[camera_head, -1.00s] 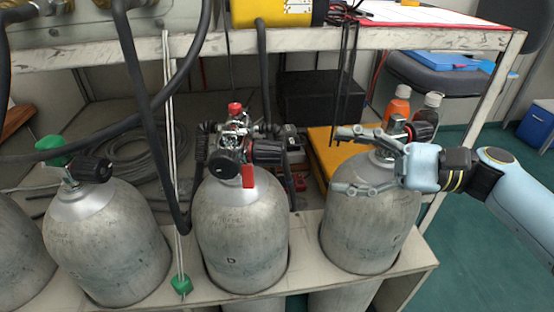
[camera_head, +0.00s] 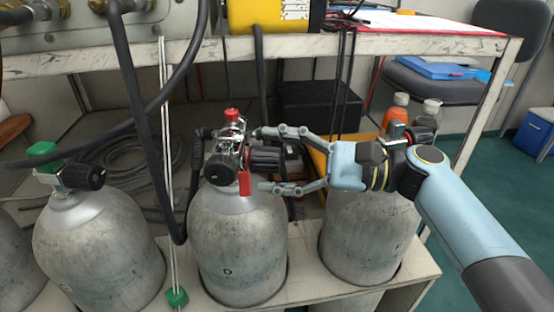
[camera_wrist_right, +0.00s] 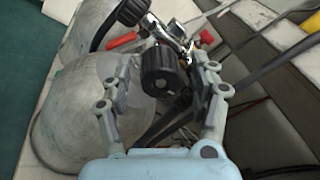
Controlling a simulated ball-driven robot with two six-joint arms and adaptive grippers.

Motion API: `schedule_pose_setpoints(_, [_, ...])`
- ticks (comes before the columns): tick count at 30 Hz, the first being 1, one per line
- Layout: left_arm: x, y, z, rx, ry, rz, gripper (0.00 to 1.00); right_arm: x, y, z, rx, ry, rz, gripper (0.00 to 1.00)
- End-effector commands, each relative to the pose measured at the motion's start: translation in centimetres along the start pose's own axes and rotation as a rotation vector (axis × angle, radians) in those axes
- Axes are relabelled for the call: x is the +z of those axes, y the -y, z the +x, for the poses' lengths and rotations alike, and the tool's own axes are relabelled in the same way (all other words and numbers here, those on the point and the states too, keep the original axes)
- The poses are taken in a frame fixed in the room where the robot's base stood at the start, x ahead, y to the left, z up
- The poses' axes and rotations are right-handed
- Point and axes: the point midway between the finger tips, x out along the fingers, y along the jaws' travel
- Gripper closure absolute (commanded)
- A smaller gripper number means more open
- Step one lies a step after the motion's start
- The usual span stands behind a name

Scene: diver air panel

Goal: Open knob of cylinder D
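Cylinder D (camera_head: 238,250) is a grey tank with a letter D, standing in the rack in the middle of the head view. Its valve carries a black ribbed knob (camera_head: 264,160) on the right side, a red cap on top and a red tag (camera_head: 245,183). My right gripper (camera_head: 262,160) is open, its fingers pointing left above and below this knob. In the right wrist view the knob (camera_wrist_right: 160,70) lies between the spread fingertips (camera_wrist_right: 162,88); I see no clear grip on it. My left gripper is not in view.
Another cylinder (camera_head: 365,240) stands right of D under my right arm, and one with a green cap (camera_head: 100,245) stands to the left. A black hose (camera_head: 140,110) hangs left of D. The bench edge (camera_head: 400,45) runs above.

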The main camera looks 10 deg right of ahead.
Motion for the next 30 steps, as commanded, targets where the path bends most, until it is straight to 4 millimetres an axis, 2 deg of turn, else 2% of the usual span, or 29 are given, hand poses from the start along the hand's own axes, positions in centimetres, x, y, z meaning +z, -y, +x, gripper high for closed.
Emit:
schedule_pose_setpoints(2, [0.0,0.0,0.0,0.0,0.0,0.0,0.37,0.0,0.0,0.0,0.0,0.0,0.0,0.5])
schedule_pose_setpoints(12, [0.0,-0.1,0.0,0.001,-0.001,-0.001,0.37,0.0,0.0,0.0,0.0,0.0,0.001,0.94])
schedule_pose_setpoints(22, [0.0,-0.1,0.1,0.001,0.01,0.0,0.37,-0.1,-0.1,0.0,-0.002,0.002,-0.057,0.94])
schedule_pose_setpoints(30, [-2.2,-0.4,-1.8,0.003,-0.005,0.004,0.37,-0.2,-0.2,0.0,-0.008,0.009,-0.233,0.94])
